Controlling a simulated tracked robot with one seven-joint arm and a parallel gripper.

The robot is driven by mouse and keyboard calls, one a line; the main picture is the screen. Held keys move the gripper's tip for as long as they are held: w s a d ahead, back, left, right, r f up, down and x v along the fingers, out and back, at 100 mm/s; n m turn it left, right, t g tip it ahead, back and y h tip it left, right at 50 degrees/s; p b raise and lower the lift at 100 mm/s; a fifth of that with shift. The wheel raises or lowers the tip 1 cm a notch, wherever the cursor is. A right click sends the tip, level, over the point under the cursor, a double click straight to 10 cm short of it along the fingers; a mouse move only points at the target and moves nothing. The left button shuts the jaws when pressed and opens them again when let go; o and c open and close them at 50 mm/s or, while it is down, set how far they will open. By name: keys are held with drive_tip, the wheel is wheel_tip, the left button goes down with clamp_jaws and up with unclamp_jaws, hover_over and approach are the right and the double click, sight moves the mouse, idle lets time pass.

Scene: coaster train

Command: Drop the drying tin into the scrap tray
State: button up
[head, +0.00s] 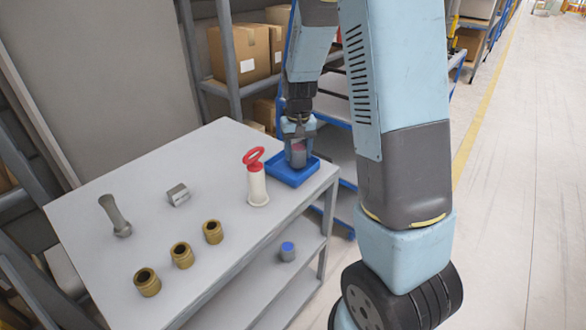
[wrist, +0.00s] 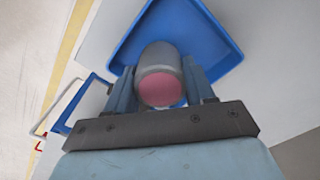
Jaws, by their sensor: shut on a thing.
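The blue scrap tray (head: 293,173) sits at the far right corner of the grey table. My gripper (head: 298,140) points down above it and is shut on a small grey tin (head: 297,160) with a pink top. In the wrist view the tin (wrist: 160,72) is between both fingers of my gripper (wrist: 162,80), its pink face toward the camera. The blue tray (wrist: 215,35) lies beyond it. The tin appears over or within the tray; I cannot tell whether it touches the tray floor.
A white cylinder with a red ring handle (head: 256,177) stands left of the tray. Several brass bushings (head: 181,255), a metal block (head: 178,194) and a grey pestle-like part (head: 115,215) are on the table (head: 150,185). A blue-topped tin (head: 288,251) is on the lower shelf.

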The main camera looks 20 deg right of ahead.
drive_tip(key=shift+f, duration=0.55)
drive_tip(key=o, duration=1.2)
drive_tip(key=shift+s, duration=0.1)
drive_tip(key=shift+r, duration=6.85)
